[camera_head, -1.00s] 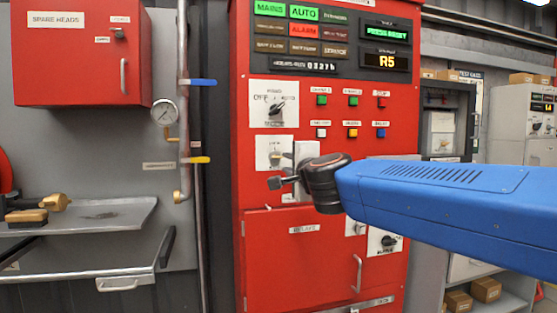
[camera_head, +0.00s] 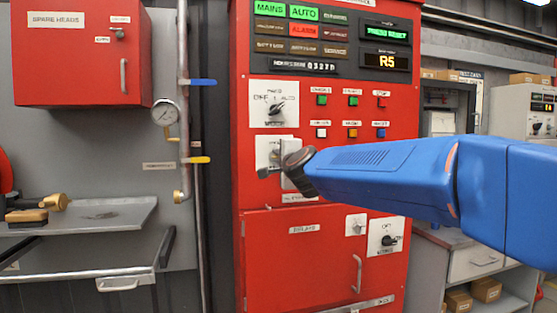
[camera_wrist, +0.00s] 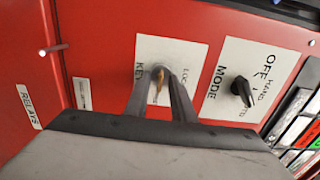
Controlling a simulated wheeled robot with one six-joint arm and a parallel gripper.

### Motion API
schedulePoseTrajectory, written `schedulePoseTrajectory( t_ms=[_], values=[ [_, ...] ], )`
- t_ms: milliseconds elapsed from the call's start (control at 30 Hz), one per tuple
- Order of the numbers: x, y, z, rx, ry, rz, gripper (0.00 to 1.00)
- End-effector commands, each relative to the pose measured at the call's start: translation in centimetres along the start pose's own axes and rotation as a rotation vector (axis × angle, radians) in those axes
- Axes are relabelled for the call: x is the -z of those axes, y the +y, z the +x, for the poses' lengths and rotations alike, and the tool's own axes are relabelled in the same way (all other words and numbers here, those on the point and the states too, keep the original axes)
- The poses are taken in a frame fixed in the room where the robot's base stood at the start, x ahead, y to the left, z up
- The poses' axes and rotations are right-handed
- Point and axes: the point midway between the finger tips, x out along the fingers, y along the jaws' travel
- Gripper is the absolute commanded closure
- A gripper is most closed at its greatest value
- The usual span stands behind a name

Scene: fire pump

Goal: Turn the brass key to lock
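The brass key (camera_wrist: 158,80) stands in a white plate (camera_wrist: 190,52) marked KEY in the wrist view. My gripper (camera_wrist: 161,85) reaches toward that plate. Its two dark fingers are apart, one on each side of the key, with a visible gap; I cannot tell whether either touches it. In the head view the key plate (camera_head: 263,143) is on the red cabinet, and my gripper (camera_head: 267,168) is in front of its lower part. The key is largely hidden there.
The black MODE knob (camera_wrist: 242,91) is on a plate beside the key plate. The red cabinet (camera_head: 335,235) has indicator lights, small buttons and a door handle (camera_head: 357,273). A pipe with a gauge (camera_head: 165,112) and blue and yellow levers runs left of it.

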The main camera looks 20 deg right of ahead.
Motion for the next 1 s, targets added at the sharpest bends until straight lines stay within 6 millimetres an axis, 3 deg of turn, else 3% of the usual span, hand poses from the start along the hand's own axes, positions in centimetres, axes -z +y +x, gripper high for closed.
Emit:
schedulePoseTrajectory(
  t_ms=[167,267,667,1000],
  values=[
    [0.01,-0.01,-0.02,0.000,0.000,0.000,0.77],
    [0.01,0.00,-0.03,0.000,0.000,0.000,1.00],
    [0.01,0.03,-0.04,0.000,0.000,-0.029,1.00],
    [0.01,0.06,-0.04,-0.001,0.000,-0.234,1.00]
  ],
)
